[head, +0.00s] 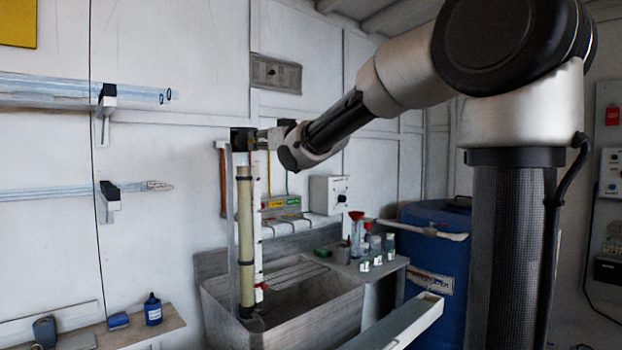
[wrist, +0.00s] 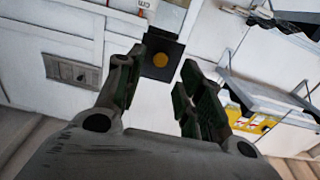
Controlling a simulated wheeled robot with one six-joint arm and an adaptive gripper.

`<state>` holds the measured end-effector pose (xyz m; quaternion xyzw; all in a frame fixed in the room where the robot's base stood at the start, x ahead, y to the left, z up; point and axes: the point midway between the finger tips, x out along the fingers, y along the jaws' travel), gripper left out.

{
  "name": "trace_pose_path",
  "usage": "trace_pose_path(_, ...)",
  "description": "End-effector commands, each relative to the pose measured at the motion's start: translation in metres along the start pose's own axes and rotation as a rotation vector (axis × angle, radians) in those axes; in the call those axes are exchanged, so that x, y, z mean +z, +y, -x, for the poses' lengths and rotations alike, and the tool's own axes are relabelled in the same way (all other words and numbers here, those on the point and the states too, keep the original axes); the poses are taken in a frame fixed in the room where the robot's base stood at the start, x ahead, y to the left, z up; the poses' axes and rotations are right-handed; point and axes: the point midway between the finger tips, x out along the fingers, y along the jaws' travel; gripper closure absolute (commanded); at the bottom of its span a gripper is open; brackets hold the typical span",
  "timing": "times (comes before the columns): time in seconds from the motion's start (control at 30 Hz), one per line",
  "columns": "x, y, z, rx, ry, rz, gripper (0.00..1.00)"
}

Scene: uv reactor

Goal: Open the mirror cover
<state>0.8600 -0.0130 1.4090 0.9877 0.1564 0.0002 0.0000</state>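A dark square piece with a round orange-yellow disc (wrist: 160,62) shows in the wrist view, just beyond and between my fingertips. I take it to be the mirror cover, but the frames do not settle this. In the head view a dark block (head: 242,139) sits at the top of an upright stand with a yellowish tube (head: 246,230). My gripper (head: 268,138) reaches in from the right, close to that block. In the wrist view my gripper (wrist: 160,78) has its two fingers apart with nothing between them. Whether a fingertip touches the dark piece cannot be told.
A grey sink (head: 290,300) stands under the tube. A small control box (head: 329,194) is on the wall behind. Bottles (head: 366,240) stand on a side shelf by a blue barrel (head: 433,270). Wall brackets hold clear tubes (head: 60,88) at left.

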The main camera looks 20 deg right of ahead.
Motion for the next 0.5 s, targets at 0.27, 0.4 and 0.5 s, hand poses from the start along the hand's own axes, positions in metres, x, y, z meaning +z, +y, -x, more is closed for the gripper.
trace_pose_path(0.27,0.013,0.012,0.047,0.05,-0.057,0.0,0.62)
trace_pose_path(0.4,0.032,0.026,0.068,0.106,-0.134,-0.001,0.62)
trace_pose_path(0.5,0.046,0.034,0.084,0.142,-0.189,-0.003,0.62)
